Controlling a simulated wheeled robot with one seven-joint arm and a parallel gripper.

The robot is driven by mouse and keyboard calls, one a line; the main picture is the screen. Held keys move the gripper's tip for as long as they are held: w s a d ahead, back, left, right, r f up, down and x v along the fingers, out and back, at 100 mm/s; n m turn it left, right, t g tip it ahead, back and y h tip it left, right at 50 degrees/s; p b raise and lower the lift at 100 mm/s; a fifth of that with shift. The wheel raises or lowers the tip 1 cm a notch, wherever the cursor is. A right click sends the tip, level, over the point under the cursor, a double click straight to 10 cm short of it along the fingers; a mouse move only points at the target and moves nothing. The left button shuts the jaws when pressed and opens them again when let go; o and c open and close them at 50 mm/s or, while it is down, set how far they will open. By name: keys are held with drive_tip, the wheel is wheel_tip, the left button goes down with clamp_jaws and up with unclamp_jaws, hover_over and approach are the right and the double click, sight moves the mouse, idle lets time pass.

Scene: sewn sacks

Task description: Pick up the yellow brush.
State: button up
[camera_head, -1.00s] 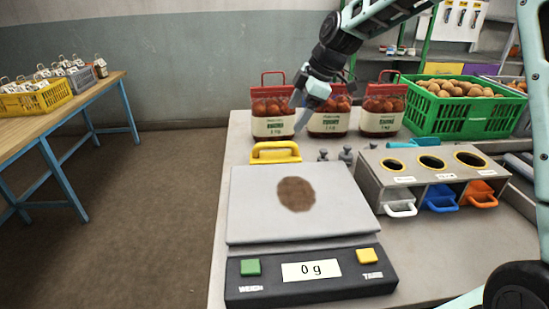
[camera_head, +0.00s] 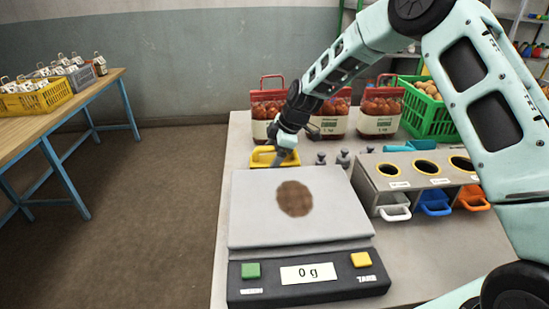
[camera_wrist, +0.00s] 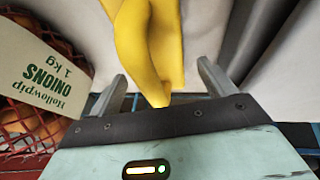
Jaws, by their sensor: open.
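The yellow brush (camera_head: 262,156) lies on the table behind the weighing scale, in front of the red sacks. The fingers are apart, one on each side of the handle. I cannot tell whether either finger touches it.
The scale (camera_head: 245,230) reads 0 g and has a brown patch on its plate. Red sacks (camera_head: 380,108) stand behind; one shows in the wrist view (camera_wrist: 40,75). Small weights (camera_head: 342,158) and a scoop holder (camera_head: 370,188) are to the right. A green crate (camera_head: 425,115) stands behind.

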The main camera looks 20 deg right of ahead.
drive_tip(key=shift+w+a+f, duration=0.15)
drive_tip(key=shift+a+f, duration=0.1)
drive_tip(key=shift+f, duration=0.4)
drive_tip(key=c, duration=1.1)
wheel_tip(320, 180, up, 10)
drive_tip(key=shift+r+b, duration=0.1)
drive_tip(key=shift+b, duration=0.95)
drive_tip(key=o, duration=0.4)
drive_tip(key=shift+c, duration=1.2)
